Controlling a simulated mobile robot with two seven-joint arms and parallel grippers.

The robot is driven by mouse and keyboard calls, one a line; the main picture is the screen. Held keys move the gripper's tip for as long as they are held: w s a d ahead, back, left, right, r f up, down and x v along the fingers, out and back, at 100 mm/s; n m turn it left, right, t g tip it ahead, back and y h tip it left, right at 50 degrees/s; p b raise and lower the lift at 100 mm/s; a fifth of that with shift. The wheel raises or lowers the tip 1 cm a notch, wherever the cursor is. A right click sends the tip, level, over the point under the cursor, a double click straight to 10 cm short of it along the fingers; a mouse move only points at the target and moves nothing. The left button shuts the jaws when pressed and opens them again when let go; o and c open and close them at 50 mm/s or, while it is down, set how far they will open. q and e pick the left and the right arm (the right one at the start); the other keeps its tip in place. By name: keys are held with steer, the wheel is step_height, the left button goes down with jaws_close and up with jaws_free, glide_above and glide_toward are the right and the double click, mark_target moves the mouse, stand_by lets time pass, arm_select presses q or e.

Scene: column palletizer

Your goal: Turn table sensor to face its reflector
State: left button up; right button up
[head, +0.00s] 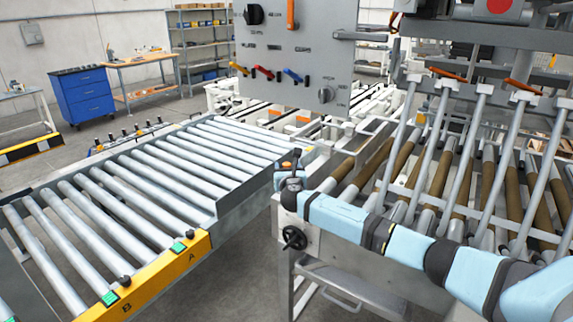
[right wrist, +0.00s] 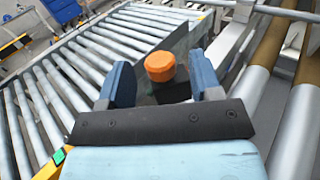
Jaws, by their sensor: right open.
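The table sensor appears to be the small black body with an orange cap (right wrist: 160,66) in the right wrist view. My right gripper (right wrist: 163,78) is open, with one blue finger on each side of the sensor. The cap stands between and slightly beyond the fingers; I cannot tell whether either finger touches it. In the head view my right gripper (head: 290,172) is small and partly hides the sensor. I cannot pick out the reflector. My left gripper is out of view.
A roller conveyor (head: 215,237) with a yellow front rail (head: 145,279) lies left of my right arm. Sloping bars and brown rollers (head: 505,180) stand close on the right. A black handwheel (head: 294,237) sits below the gripper. A grey control panel (head: 295,62) rises behind.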

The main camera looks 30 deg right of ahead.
steer(key=shift+x, duration=1.4)
steer(key=shift+c, duration=0.4)
steer(key=c, duration=0.9)
steer(key=shift+o, duration=0.2)
steer(key=shift+n+t+y, duration=0.5)
steer(key=shift+n+y, duration=0.3)
steer(key=shift+y, duration=0.2)
steer(key=n+y, duration=0.1)
steer(key=y, duration=0.1)
steer(key=shift+f+n+t+y, duration=0.1)
steer(key=shift+n+t+y, duration=0.2)
steer(key=shift+t, duration=0.1)
steer(key=shift+n+y+b, duration=0.45)
steer(key=shift+n+y, duration=0.05)
steer(key=shift+y, duration=0.3)
steer(key=o, duration=0.9)
steer(key=shift+o, duration=0.2)
